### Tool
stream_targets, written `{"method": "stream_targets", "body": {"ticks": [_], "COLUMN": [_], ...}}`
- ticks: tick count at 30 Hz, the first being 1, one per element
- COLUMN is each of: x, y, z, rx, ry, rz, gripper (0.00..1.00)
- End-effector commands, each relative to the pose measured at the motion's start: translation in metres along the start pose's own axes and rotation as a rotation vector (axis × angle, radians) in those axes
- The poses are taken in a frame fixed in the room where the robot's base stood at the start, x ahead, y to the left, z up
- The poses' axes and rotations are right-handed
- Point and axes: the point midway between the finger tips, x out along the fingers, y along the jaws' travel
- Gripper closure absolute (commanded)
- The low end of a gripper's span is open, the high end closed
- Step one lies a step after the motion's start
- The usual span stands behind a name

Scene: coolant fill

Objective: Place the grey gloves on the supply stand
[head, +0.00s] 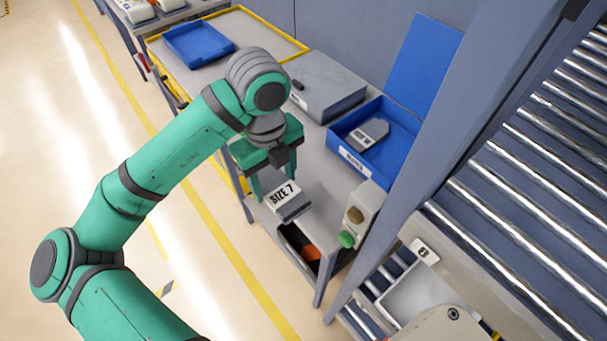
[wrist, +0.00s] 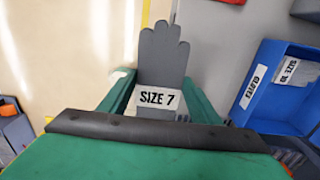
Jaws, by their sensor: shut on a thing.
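The grey gloves (wrist: 163,58), with a white band reading SIZE 7, are between the fingers of my gripper (wrist: 160,98) in the wrist view. In the head view the gloves (head: 288,202) hang below my gripper (head: 268,188), over the near end of a grey table (head: 325,190). My gripper is shut on them. A gap to the tabletop is hard to judge. A blue bin (head: 337,132) labelled GLOVES stands at the back right of the table and holds another grey pair, marked SIZE 10 in the wrist view. I cannot tell which surface is the supply stand.
A control box with a green button (head: 347,239) stands at the table's near right corner. A blue tray (head: 198,43) lies on a yellow-edged surface at the back. A roller conveyor (head: 530,190) runs along the right.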

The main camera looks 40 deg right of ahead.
Motion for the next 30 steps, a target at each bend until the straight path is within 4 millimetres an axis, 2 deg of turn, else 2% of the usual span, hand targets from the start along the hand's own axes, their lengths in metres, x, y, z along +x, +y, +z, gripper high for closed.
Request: {"method": "stream_targets", "body": {"ticks": [1,6,8,13,18,26,30], "x": [0.006,0.021,0.027,0.056,0.073,0.086,0.107], "y": [-0.013,-0.048,-0.06,-0.083,-0.096,-0.107,-0.107], "z": [-0.003,-0.007,-0.008,-0.011,-0.013,-0.014,-0.014], "rx": [0.005,0.003,0.003,0.001,0.0,0.0,-0.001], "ry": [0.004,0.001,0.001,0.003,0.002,0.002,0.001], "rz": [0.0,0.002,0.001,0.001,0.001,0.0,0.002], "gripper": [0.65,0.65,0.65,0.65,0.65,0.65,0.65]}}
